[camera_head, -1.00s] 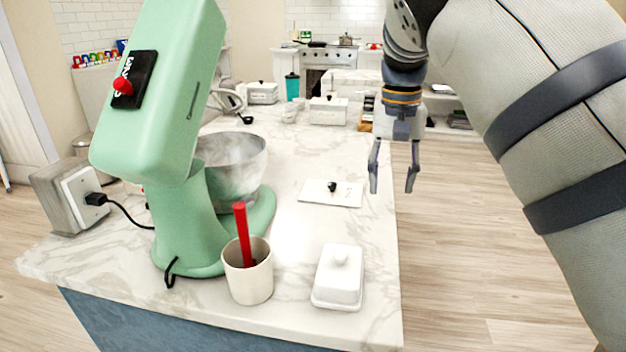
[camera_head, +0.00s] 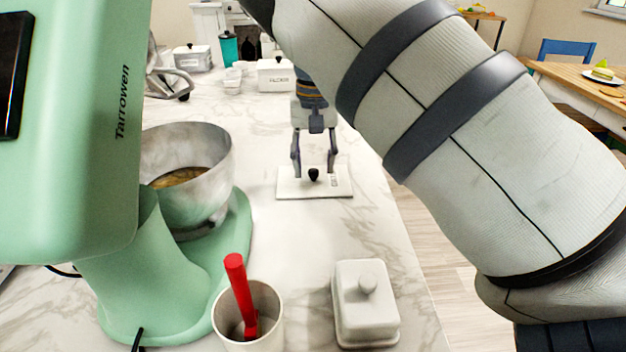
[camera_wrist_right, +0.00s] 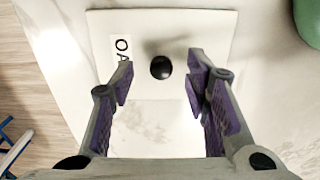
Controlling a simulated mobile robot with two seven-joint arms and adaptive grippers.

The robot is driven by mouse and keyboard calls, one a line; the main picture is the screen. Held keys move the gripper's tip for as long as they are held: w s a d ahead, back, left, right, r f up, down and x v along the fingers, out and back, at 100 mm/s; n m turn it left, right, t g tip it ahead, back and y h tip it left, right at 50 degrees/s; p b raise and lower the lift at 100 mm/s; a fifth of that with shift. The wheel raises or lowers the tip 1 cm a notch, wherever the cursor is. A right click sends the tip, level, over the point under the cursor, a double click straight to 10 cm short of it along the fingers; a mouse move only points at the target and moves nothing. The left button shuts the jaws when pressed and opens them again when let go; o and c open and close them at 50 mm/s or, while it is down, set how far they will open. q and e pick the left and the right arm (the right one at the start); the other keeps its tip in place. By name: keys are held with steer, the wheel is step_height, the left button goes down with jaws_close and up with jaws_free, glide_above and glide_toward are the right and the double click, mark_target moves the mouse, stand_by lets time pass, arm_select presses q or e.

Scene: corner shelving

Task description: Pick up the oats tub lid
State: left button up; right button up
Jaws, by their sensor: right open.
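The oats tub lid (camera_head: 292,186) is a flat white plate with a small black knob (camera_head: 314,175), lying on the marble counter. In the right wrist view the lid (camera_wrist_right: 190,27) shows part of a label reading "OA", and its black knob (camera_wrist_right: 161,67) lies between the fingers. My right gripper (camera_head: 314,170) is open over the lid, one finger on each side of the knob. Its purple-padded fingertips (camera_wrist_right: 160,72) show clear gaps to the knob. Whether the tips touch the lid I cannot tell. My left gripper is not in view.
A green stand mixer (camera_head: 70,130) with a metal bowl (camera_head: 215,160) stands at the left. A white cup (camera_head: 268,305) with a red handle and a white lidded dish (camera_head: 365,312) stand in front. White canisters (camera_head: 272,78) and a teal bottle (camera_head: 228,50) are behind.

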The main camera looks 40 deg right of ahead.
steer(key=shift+w+f, duration=0.1)
steer(key=shift+f, duration=0.8)
jaws_close()
steer(key=shift+r, duration=0.15)
